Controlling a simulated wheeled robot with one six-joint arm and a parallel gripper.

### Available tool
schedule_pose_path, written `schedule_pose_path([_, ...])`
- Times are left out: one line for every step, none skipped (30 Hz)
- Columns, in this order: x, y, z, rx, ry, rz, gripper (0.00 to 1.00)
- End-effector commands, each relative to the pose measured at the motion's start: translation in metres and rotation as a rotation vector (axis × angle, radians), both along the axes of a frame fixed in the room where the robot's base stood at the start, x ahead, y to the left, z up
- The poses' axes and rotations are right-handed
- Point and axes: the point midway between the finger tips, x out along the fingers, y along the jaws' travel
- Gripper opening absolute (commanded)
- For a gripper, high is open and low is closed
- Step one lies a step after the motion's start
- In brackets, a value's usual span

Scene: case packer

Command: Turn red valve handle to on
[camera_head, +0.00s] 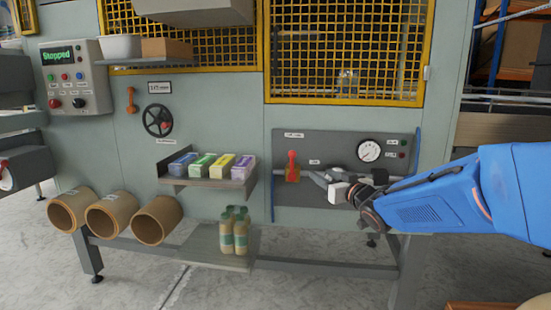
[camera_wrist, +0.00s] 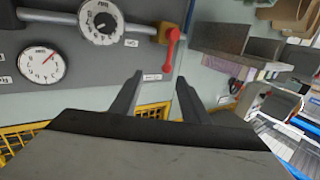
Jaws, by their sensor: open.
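The red valve handle (camera_head: 291,160) stands upright on a brass-orange valve body on the dark panel, across the line of the horizontal pipe. In the wrist view the red handle (camera_wrist: 171,50) hangs downward from the pipe, as that picture is turned over. My gripper (camera_head: 316,177) is open and empty, just right of the valve in the head view. In the wrist view my gripper's fingers (camera_wrist: 160,78) are spread, with the handle beyond the tips, nearer the right one. I see no contact with the handle. The lettering on the panel labels is too small to read.
A pressure gauge (camera_head: 369,150) and a round dial knob (camera_wrist: 101,21) sit on the same panel. A shelf with several coloured boxes (camera_head: 208,184) sticks out to the left of the valve. Bottles (camera_head: 233,234) stand below it. A yellow mesh guard (camera_head: 345,55) is above.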

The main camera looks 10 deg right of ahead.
Motion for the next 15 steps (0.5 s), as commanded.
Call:
schedule_pose_path([0.004, 0.002, 0.001, 0.007, -0.013, 0.017, 0.42])
schedule_pose_path([0.005, 0.004, 0.002, 0.01, -0.022, 0.027, 0.42])
schedule_pose_path([0.007, 0.006, 0.003, 0.014, -0.029, 0.037, 0.42])
schedule_pose_path([0.008, 0.007, 0.004, 0.016, -0.034, 0.042, 0.42])
schedule_pose_path([0.009, 0.008, 0.004, 0.016, -0.036, 0.046, 0.42])
schedule_pose_path([0.011, 0.009, 0.005, 0.018, -0.038, 0.048, 0.42])
schedule_pose_path([0.013, 0.009, 0.004, 0.018, -0.038, 0.049, 0.42])
schedule_pose_path([0.015, 0.01, 0.004, 0.018, -0.038, 0.049, 0.42])
schedule_pose_path([0.019, 0.011, 0.004, 0.019, -0.037, 0.049, 0.42])
schedule_pose_path([0.022, 0.012, 0.004, 0.019, -0.037, 0.049, 0.42])
schedule_pose_path([0.025, 0.014, 0.004, 0.019, -0.037, 0.049, 0.42])
schedule_pose_path([0.031, 0.015, 0.004, 0.019, -0.037, 0.05, 0.42])
schedule_pose_path([0.036, 0.017, 0.004, 0.019, -0.036, 0.05, 0.42])
schedule_pose_path([0.04, 0.018, 0.004, 0.019, -0.036, 0.049, 0.42])
schedule_pose_path([0.047, 0.019, 0.004, 0.019, -0.036, 0.049, 0.42])
